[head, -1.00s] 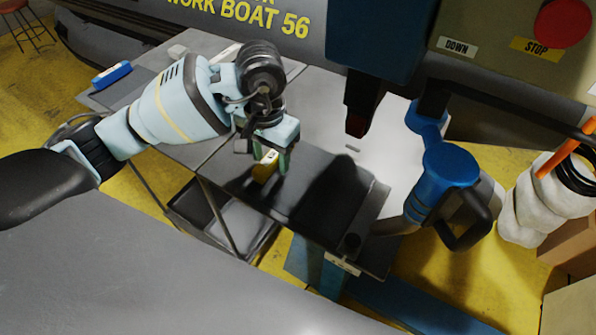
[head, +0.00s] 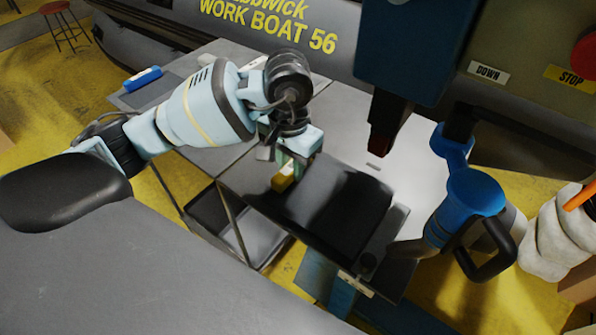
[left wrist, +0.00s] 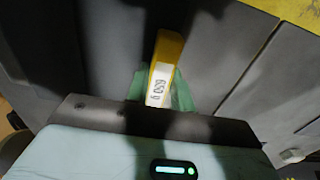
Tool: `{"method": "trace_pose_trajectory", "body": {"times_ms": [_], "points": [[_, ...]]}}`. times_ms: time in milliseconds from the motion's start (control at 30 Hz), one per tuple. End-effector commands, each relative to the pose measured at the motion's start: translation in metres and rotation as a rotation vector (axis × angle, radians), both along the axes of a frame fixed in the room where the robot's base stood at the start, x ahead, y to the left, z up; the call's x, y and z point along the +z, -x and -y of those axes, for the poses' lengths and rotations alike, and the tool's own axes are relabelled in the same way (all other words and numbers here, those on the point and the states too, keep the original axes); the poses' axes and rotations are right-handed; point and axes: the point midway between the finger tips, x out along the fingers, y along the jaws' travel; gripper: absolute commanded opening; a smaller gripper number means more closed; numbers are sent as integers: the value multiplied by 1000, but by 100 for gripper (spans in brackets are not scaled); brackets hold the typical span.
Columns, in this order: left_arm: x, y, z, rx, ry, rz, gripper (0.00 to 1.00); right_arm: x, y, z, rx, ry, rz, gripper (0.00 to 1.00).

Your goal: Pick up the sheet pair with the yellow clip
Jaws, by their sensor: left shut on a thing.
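The yellow clip (head: 283,182) is at the left end of a dark grey sheet (head: 345,205) on the table. In the left wrist view the clip (left wrist: 168,48) has a white printed label and lies between the green fingers. My left gripper (head: 296,172) points down there and is shut on the clipped sheet pair. The fingertips are partly hidden, and I cannot tell whether the sheets are clear of the table. My right gripper is not in view.
A dark blue machine head (head: 415,45) hangs over the table's right side. A blue part with a black handle (head: 475,195) stands at the table's right. A blue object (head: 143,79) lies at the far left. A grey inflatable boat (head: 345,30) is behind.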

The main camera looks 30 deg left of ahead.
Motion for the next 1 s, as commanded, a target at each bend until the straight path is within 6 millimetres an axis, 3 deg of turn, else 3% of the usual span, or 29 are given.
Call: {"method": "trace_pose_trajectory", "body": {"times_ms": [300, 533, 767, 867, 1000], "points": [[60, -1, 0, -1, 1, 5, 0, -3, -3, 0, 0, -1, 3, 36], [87, 0, 0, -1, 0, 3, 0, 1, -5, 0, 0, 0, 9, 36], [89, 0, 0, 0, 1, -1, 0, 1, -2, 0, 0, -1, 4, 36], [80, -2, 1, 1, 1, -4, 0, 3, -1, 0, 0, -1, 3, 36], [52, -7, 3, 5, 2, -6, 0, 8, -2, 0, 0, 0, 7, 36]]}}
